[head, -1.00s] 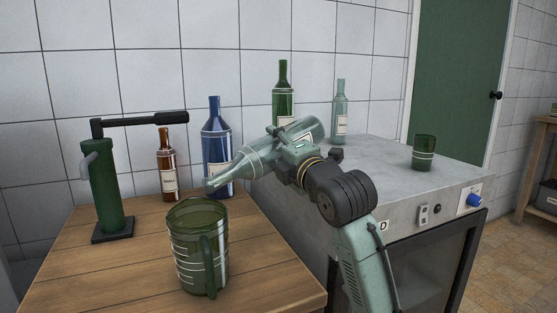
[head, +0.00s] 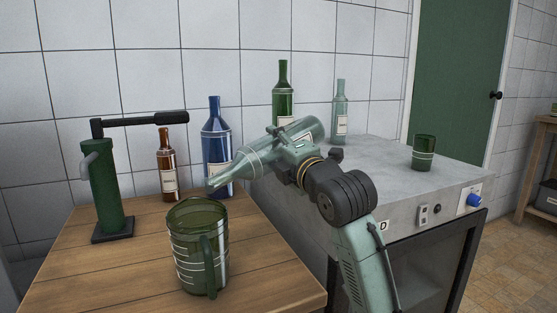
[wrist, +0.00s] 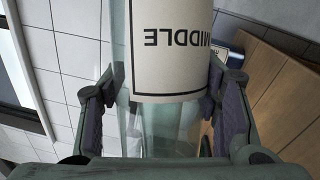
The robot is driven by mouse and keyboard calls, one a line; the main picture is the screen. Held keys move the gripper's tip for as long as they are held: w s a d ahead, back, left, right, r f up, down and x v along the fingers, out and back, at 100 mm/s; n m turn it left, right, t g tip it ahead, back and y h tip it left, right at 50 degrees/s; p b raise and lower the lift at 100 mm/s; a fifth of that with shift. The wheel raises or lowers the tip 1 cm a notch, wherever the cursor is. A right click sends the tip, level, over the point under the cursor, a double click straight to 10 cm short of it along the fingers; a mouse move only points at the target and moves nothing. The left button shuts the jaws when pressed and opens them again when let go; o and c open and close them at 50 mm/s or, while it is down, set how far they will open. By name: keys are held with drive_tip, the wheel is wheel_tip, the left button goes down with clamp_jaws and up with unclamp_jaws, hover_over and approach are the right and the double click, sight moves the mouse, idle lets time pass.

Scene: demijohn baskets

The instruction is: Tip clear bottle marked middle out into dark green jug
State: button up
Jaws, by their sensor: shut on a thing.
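My gripper (head: 290,139) is shut on the clear bottle (head: 254,162), a pale green-tinted glass bottle. In the wrist view its label reads MIDDLE (wrist: 172,45), upside down, with a gripper pad on each side of the glass. In the head view the bottle is tilted, its neck pointing down and left. Its mouth is above the dark green jug (head: 198,250), near the rim, apart from it. The jug stands upright on the wooden table, with measuring lines and a handle towards the front right. I cannot make out any liquid stream.
A blue bottle (head: 216,140) and a brown bottle (head: 167,170) stand behind the jug. A green lever device (head: 105,185) is at left. On the grey cabinet (head: 390,165) stand a green bottle (head: 283,95), another clear bottle (head: 340,110) and a green cup (head: 424,152).

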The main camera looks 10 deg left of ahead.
drive_tip(key=shift+r, duration=0.1)
drive_tip(key=m+p, duration=0.1)
drive_tip(key=p, duration=0.1)
drive_tip(key=shift+w+d+r+m+p, duration=0.15)
drive_tip(key=shift+m+p, duration=0.15)
drive_tip(key=shift+m, duration=0.1)
drive_tip(key=shift+w+d+f+m+g+h+p, duration=0.1)
drive_tip(key=shift+f+m+g+h+p, duration=0.1)
drive_tip(key=shift+m+p, duration=0.2)
drive_tip(key=shift+w+f+m+g+h+p, duration=0.1)
drive_tip(key=shift+m+g+p, duration=0.15)
drive_tip(key=shift+m, duration=0.25)
drive_tip(key=shift+f, duration=0.25)
